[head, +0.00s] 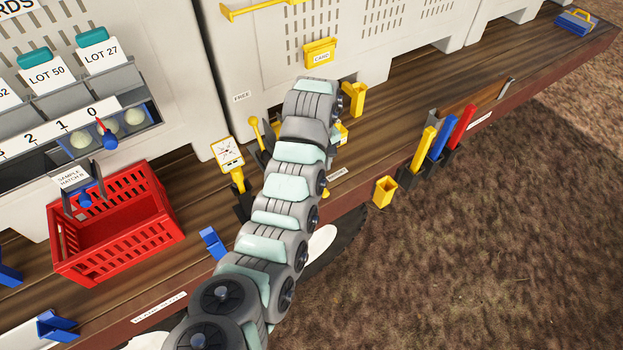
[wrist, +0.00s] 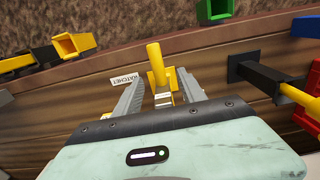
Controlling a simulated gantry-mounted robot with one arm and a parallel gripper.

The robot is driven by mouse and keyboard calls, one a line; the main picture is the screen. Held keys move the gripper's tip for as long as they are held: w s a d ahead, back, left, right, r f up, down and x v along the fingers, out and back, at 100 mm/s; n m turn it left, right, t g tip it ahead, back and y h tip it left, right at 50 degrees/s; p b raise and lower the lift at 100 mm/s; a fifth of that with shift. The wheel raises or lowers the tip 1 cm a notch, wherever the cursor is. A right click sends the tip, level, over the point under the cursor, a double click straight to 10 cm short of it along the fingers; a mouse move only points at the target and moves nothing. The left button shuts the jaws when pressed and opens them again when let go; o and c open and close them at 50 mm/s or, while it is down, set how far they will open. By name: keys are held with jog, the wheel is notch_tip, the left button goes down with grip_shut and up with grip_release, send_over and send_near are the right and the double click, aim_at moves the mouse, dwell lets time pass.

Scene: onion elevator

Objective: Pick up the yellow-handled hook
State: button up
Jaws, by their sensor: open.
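My gripper (wrist: 160,80) is open in the wrist view, its two grey fingers apart. A yellow upright handle-like piece (wrist: 155,62) on a yellow base stands between or just beyond the fingertips, beside a RATCHET label (wrist: 127,78). I cannot tell whether the fingers touch it, and no hook shape shows on it. In the head view my arm hides most of this spot and the fingertips. A yellow knobbed handle (head: 255,131) stands left of the arm, and a yellow handle (head: 423,147) stands in a black holder at the right. I cannot tell which is the hook.
A blue handle (head: 444,137) and a red handle (head: 462,126) stand beside the right yellow one. A yellow cup (head: 384,191) sits at the ledge's edge. A red crate (head: 120,235) is on the left. A black holder (wrist: 250,70) is right of my fingers.

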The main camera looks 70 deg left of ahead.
notch_tip(320, 180, down, 5)
jog(key=shift+f+p, duration=0.2)
jog(key=shift+p, duration=0.7)
jog(key=shift+w+a+f+p, duration=0.1)
jog(key=shift+f+p, duration=0.1)
jog(key=shift+f, duration=0.75)
jog(key=shift+w+f+p, duration=0.1)
jog(key=shift+f+p, duration=0.05)
jog(key=shift+f, duration=0.8)
jog(key=shift+f, duration=0.25)
jog(key=shift+c, duration=0.2)
grip_shut()
